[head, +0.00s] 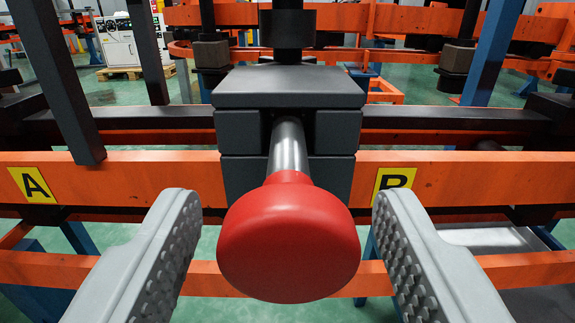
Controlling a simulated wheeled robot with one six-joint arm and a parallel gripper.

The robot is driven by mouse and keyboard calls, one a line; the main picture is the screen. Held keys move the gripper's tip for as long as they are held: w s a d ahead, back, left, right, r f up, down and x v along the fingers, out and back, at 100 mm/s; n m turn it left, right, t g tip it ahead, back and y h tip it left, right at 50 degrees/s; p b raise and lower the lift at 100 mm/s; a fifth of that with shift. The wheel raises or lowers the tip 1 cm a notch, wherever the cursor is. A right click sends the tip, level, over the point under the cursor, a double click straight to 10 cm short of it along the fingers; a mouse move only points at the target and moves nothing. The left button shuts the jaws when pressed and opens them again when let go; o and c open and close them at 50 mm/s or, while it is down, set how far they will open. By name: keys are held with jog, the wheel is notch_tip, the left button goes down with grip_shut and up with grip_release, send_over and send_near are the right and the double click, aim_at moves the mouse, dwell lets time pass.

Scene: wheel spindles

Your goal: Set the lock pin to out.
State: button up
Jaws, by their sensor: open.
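The lock pin shows a big round red knob (288,240) on a bright metal shaft (289,148), which comes out of a dark grey block (290,92) toward me. A length of bare shaft is visible between block and knob. My gripper (288,232) is open, with one grey studded finger on each side of the knob. A gap shows between each finger and the knob, so neither appears to touch it. The fingertips reach about level with the knob in the picture. The far end of the shaft is hidden inside the block.
An orange beam (130,180) runs across behind the knob, with a yellow A label (33,184) at left and a yellow B label (393,181) at right. A dark slanted post (58,80) stands at left and a blue-grey post (490,55) at right. Green floor shows below.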

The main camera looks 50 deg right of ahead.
jog(key=shift+w+d, duration=0.25)
jog(key=shift+d, duration=0.1)
grip_shut()
jog(key=v, duration=0.3)
jog(key=shift+s+a, duration=0.1)
jog(key=shift+a, duration=0.1)
jog(key=shift+d, duration=0.1)
grip_release()
jog(key=shift+a, duration=0.25)
jog(key=v, duration=1.7)
jog(key=shift+s, duration=0.15)
